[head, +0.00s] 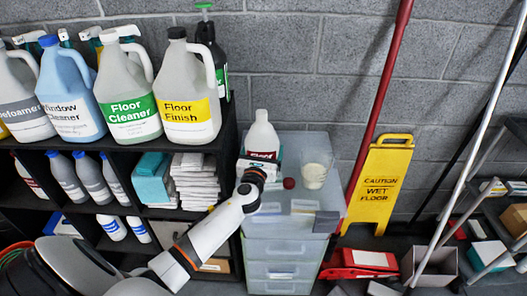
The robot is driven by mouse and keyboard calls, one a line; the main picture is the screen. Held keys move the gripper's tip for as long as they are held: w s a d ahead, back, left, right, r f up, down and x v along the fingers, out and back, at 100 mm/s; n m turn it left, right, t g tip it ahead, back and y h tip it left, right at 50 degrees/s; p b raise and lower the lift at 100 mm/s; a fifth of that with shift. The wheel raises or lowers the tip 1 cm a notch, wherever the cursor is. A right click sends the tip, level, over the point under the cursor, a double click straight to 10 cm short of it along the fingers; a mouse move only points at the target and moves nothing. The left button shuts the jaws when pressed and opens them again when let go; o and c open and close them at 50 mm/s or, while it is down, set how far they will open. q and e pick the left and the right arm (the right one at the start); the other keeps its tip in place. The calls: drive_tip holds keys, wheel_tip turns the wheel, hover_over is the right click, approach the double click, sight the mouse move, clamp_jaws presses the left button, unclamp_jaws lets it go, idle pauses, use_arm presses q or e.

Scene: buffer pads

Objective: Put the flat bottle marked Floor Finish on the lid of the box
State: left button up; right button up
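A translucent jug with a black cap and a yellow label reading Floor Finish (189,108) stands upright at the right end of the shelf top. A small white and teal box (242,162) lies on the drawer unit, partly hidden by my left arm. A white bottle with a dark red label (262,137) stands at this box; I cannot tell whether it is on it or behind it. My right gripper is not in view.
Other jugs, including Floor Cleaner (128,108) and Window Cleaner (70,100), crowd the black shelf top. The drawer unit (285,245) also carries a clear cup (314,175) and a red cap (289,183). A yellow wet-floor sign (378,185) and a red pole (380,95) stand to its right.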

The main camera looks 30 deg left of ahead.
use_arm(q)
drive_tip(key=o, duration=1.5)
drive_tip(key=shift+f, duration=0.15)
drive_tip(key=shift+r, duration=0.25)
drive_tip(key=v, duration=1.2)
